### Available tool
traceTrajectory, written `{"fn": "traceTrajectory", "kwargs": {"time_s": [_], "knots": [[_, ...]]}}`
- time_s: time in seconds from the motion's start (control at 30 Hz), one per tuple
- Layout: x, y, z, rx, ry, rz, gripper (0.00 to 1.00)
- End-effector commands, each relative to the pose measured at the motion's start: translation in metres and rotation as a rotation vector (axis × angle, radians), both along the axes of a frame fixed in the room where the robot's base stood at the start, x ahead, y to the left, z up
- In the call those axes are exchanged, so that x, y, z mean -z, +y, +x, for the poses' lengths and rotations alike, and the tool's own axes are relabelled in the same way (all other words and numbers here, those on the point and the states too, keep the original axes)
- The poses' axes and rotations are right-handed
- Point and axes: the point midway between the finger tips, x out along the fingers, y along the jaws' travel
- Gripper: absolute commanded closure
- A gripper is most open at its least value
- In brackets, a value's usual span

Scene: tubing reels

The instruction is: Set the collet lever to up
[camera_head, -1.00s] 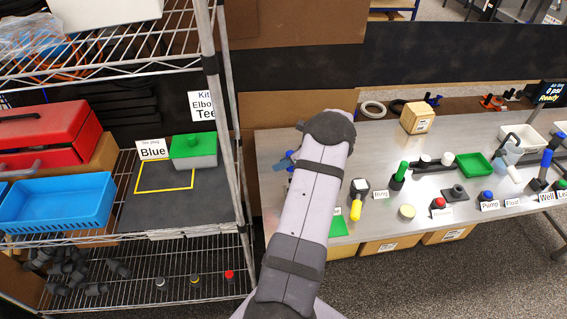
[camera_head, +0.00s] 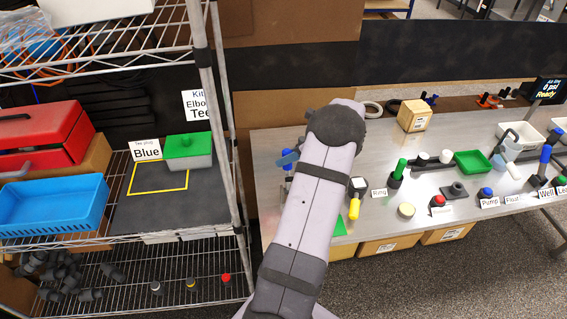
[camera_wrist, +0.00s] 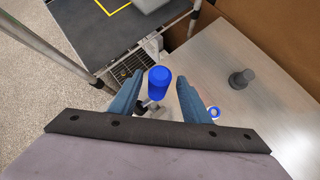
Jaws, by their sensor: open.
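A blue cylindrical knob (camera_wrist: 158,83) on a pale metal stem stands between my fingers in the wrist view. It looks like the handle of the collet lever, but I cannot tell for sure or read its setting. My gripper (camera_wrist: 162,79) is open, with one blue finger on each side of the knob. I see no clear contact.
The grey bench (camera_head: 285,217) holds a yellow-handled tool (camera_head: 354,208), a green-handled part (camera_head: 398,172), a red button (camera_head: 437,200) and a green tray (camera_head: 472,162). A wire shelf with a blue bin (camera_head: 52,207) stands to the left.

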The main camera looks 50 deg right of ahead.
Motion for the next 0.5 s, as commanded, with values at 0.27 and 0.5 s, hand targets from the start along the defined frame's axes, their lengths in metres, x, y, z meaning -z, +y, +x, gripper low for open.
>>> {"fn": "traceTrajectory", "kwargs": {"time_s": [0.27,0.5], "knots": [[-0.013,-0.002,-0.012,0.001,0.0,0.001,0.57],[-0.014,-0.002,-0.012,0.001,0.0,0.001,0.57]]}}
